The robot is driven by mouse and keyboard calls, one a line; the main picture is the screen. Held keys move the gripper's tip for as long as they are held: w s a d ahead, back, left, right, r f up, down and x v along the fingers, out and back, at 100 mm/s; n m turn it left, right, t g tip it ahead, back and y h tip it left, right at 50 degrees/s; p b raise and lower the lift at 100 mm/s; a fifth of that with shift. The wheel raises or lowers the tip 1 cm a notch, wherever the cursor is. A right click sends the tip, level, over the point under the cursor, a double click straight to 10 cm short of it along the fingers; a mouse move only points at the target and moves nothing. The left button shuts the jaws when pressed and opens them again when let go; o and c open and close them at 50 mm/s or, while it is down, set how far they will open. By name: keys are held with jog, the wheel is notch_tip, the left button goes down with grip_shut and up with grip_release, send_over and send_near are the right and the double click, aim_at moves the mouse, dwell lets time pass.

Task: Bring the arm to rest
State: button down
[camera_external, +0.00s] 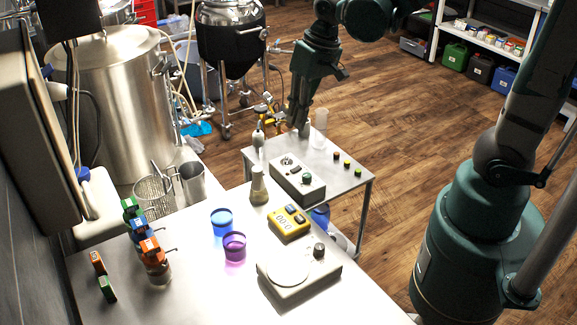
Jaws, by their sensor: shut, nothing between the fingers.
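My gripper (300,117) hangs fingers down above the small metal side table (337,172), near its back edge. It is shut and empty. My arm reaches in from the base at the right, across the top of the picture. From this view I cannot tell how far the fingertips are above the table or whether they are clear of the whitish container close behind them.
A control box (297,180) stands below the gripper. The front worktable holds a yellow meter (288,222), a stirrer plate (299,277), blue (221,222) and purple (234,246) cups, and bottles. A steel kettle (118,95) stands left. The wooden floor at right is mostly clear.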

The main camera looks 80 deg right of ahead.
jog(key=s+a+r+n+t+b, duration=0.1)
jog(key=s+a+r+n+t, duration=0.1)
jog(key=a, duration=0.5)
jog(key=s+a+r+n+t+b, duration=0.1)
jog(key=s+a+r+n+t, duration=0.1)
jog(key=s+a+r+n, duration=0.3)
jog(key=shift+s+a+r+t+h, duration=0.3)
jog(key=shift+s+a+r+h, duration=0.25)
jog(key=shift+a, duration=0.55)
jog(key=c, duration=3.2)
grip_release()
jog(key=shift+w, duration=0.1)
jog(key=shift+c, duration=0.2)
